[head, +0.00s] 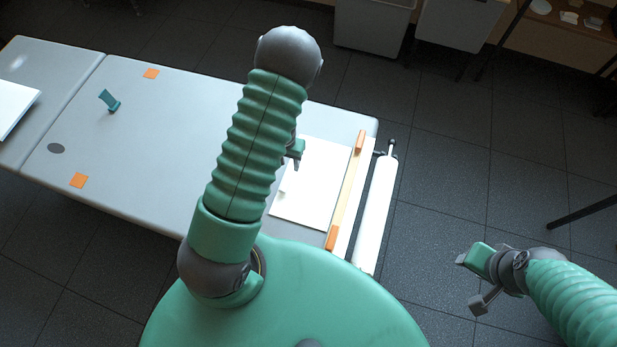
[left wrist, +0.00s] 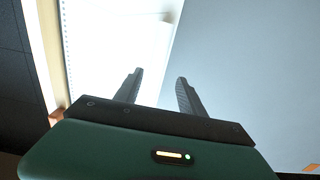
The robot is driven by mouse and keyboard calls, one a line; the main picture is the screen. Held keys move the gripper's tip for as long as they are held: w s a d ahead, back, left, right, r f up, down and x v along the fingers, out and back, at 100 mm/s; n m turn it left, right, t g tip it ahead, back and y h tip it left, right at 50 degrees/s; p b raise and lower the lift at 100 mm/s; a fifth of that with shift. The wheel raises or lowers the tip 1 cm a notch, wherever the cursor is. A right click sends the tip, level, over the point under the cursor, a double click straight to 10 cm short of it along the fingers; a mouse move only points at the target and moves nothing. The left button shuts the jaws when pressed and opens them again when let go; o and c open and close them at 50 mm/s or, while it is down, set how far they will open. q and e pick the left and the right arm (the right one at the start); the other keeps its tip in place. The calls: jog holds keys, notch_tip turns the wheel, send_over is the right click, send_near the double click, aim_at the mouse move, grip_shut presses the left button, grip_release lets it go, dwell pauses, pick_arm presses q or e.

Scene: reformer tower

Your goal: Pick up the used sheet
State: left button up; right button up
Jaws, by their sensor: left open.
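The used sheet is a white sheet (head: 312,188) lying flat at the right end of the padded grey bed. In the left wrist view the white sheet (left wrist: 108,50) runs up the left and middle, with a perforated line along its left edge. My left gripper (head: 291,163) is over the sheet's left part in the head view, partly hidden by my own arm. In the left wrist view my left gripper (left wrist: 160,79) is open, its fingertips at the sheet's right edge with nothing between them. My right gripper (head: 472,280) is off the bed at the lower right, fingers apart and empty.
The grey bed (head: 165,125) carries orange squares (head: 78,181) and a small teal item (head: 110,102). A pale bar (head: 348,195) with orange ends and a white roll (head: 377,212) border its right end. Bins (head: 370,25) stand behind. Dark floor lies right.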

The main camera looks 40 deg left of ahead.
aim_at(290, 169)
pick_arm(q)
jog(key=f, duration=0.4)
jog(key=shift+w+d+f, duration=0.1)
jog(key=shift+w+d, duration=0.1)
jog(key=shift+d, duration=0.1)
grip_shut()
